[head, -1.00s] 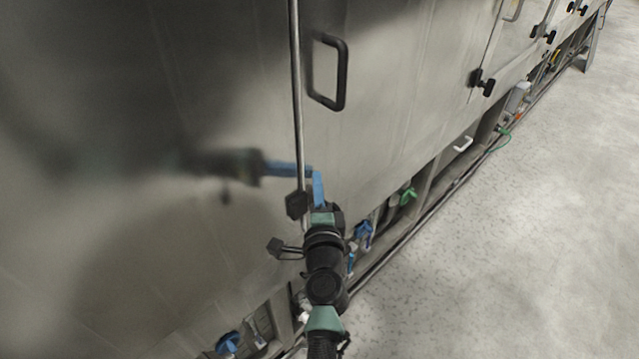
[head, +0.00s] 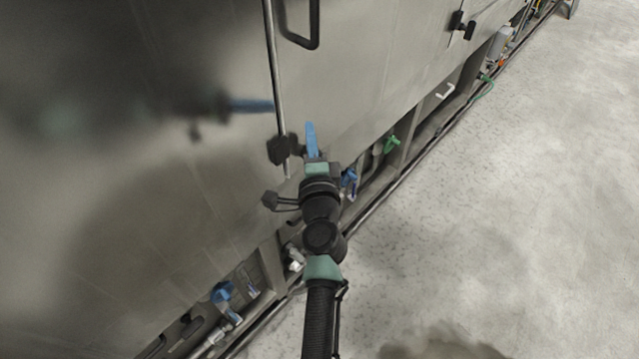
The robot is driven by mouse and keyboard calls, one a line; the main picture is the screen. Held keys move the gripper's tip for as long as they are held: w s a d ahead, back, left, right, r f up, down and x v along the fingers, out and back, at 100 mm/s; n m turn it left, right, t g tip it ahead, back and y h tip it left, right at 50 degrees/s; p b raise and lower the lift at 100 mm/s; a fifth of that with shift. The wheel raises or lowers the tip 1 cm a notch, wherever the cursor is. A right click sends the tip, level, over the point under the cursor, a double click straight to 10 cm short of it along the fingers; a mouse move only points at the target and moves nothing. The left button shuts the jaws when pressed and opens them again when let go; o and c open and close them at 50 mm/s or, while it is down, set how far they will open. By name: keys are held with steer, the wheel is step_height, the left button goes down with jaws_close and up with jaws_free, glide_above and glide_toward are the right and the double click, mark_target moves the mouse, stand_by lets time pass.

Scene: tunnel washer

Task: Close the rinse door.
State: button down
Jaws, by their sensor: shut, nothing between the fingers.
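A large steel door panel (head: 360,90) with a black bar handle (head: 303,30) fills the upper middle of the head view. A long vertical metal rod (head: 272,70) runs along its left edge, with a black latch knob (head: 278,150) near the bottom. My gripper (head: 311,126), with blue fingers, is shut and empty. It is just right of the black knob, in front of the panel's lower part. I cannot tell whether the fingertips touch the panel. No label shows which door this is, and I cannot tell whether it stands fully closed.
A steel panel (head: 90,200) on the left mirrors my arm. Below the panels are a blue valve (head: 222,292), a green valve (head: 391,144) and pipes. Another black latch (head: 461,26) is at upper right. The speckled floor (head: 510,200) on the right is clear.

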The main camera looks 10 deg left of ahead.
steer(key=v, duration=1)
step_height(320, 180, up, 26)
steer(key=w+n+t+y, duration=0.1)
steer(key=n+t, duration=0.3)
steer(key=n, duration=0.5)
steer(key=s+d+r+n+t+h, duration=0.3)
steer(key=s+r, duration=0.4)
steer(key=r, duration=0.5)
steer(key=s+d+r+n+t+h, duration=0.2)
steer(key=s+r, duration=0.5)
steer(key=r, duration=0.6)
steer(key=d+t+h, duration=0.1)
steer(key=d, duration=0.1)
steer(key=shift+d+n, duration=0.35)
steer(key=shift+n, duration=0.05)
